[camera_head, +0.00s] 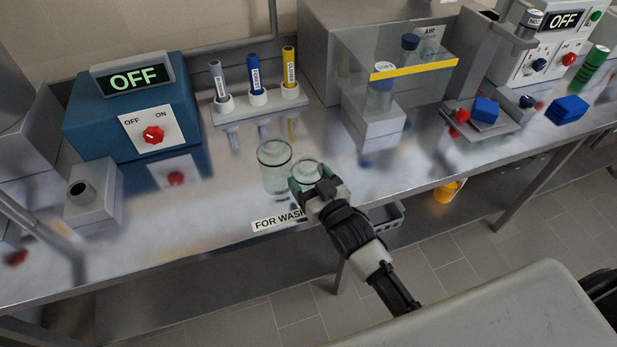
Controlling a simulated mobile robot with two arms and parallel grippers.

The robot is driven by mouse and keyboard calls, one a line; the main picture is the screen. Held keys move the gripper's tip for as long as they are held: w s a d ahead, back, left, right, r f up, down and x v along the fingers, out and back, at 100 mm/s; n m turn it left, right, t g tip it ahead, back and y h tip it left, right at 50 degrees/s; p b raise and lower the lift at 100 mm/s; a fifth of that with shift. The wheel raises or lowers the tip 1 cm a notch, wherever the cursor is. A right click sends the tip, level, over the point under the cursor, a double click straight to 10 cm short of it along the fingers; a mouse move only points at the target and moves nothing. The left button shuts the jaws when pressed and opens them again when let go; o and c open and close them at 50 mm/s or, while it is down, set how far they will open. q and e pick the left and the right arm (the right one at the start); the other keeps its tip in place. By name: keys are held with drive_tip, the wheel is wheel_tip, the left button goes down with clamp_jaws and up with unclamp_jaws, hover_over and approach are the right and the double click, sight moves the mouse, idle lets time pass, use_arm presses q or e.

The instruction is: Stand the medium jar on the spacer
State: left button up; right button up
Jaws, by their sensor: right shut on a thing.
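My right gripper (314,184) is shut on a clear glass jar (307,168) near the front of the steel bench. The gripper covers the jar's lower part, so I cannot tell whether it touches the bench. Another clear glass jar (274,168) stands upright just left of it, looking a little larger. I cannot tell for sure which one is the medium jar. My left gripper is not in view.
Behind are a rack (262,104) with three capped tubes and a blue box (133,113) reading OFF. The clear shield (413,78) has a yellow strip. Bench (225,190) is clear left of the jars.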

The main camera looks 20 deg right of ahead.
drive_tip(key=shift+r, duration=0.45)
wheel_tip(320, 180, up, 4)
drive_tip(key=shift+d+f, duration=0.15)
drive_tip(key=shift+f, duration=0.1)
drive_tip(key=s+d+r+b, duration=0.1)
drive_tip(key=d+r, duration=0.2)
drive_tip(key=d, duration=0.3)
drive_tip(key=s+d+r, duration=0.1)
drive_tip(key=d+r, duration=0.3)
drive_tip(key=d, duration=0.1)
drive_tip(key=m+h, duration=0.3)
drive_tip(key=h, duration=0.1)
approach(315, 171)
drive_tip(key=s+d+r, duration=0.1)
drive_tip(key=s+d, duration=0.2)
drive_tip(key=shift+w+d+r, duration=0.2)
drive_tip(key=shift+w+r, duration=0.05)
drive_tip(key=shift+f, duration=0.15)
